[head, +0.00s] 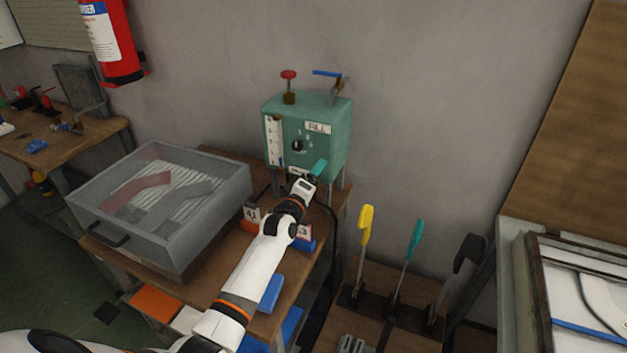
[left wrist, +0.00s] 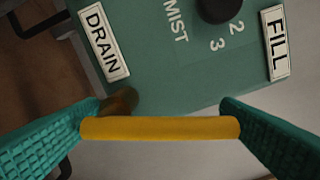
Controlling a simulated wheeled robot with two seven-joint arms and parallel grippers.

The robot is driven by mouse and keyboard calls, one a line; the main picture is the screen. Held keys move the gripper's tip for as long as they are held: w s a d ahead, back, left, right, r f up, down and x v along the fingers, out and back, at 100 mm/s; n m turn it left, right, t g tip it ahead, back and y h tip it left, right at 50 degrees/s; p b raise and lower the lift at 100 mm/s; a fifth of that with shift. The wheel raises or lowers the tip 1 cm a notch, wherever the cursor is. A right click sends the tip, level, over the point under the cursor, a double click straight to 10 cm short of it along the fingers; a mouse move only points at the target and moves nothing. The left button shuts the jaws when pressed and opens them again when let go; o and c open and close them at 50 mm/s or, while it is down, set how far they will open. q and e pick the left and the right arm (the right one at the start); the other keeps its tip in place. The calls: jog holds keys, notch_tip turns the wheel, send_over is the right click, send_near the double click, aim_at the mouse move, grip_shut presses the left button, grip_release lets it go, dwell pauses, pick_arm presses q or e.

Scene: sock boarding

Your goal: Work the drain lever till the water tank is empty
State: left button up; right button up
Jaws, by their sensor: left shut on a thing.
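The teal steel water tank (head: 335,135) stands against the wall at the back of the wooden table, with a white sight gauge (head: 273,140) on its left front. The water level is too small to read. My left gripper (head: 317,171) is at the tank's lower front. In the left wrist view its teal fingers (left wrist: 160,128) are shut on the yellow drain lever (left wrist: 160,128), one at each end of the bar. A brass stem (left wrist: 122,101) joins it near the DRAIN label (left wrist: 104,42). The gripper hides the lever in the head view. My right gripper is not in view.
A clear-lidded grey box (head: 160,205) with socks inside fills the table's left part. A red-knobbed valve (head: 289,82) and a blue-handled valve (head: 328,73) top the tank. Yellow (head: 366,230), teal (head: 414,240) and black (head: 469,252) levers stand at right.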

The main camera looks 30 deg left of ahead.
pick_arm(q)
jog(key=o, duration=1.2)
jog(key=s, duration=1.2)
jog(key=shift+d, duration=0.35)
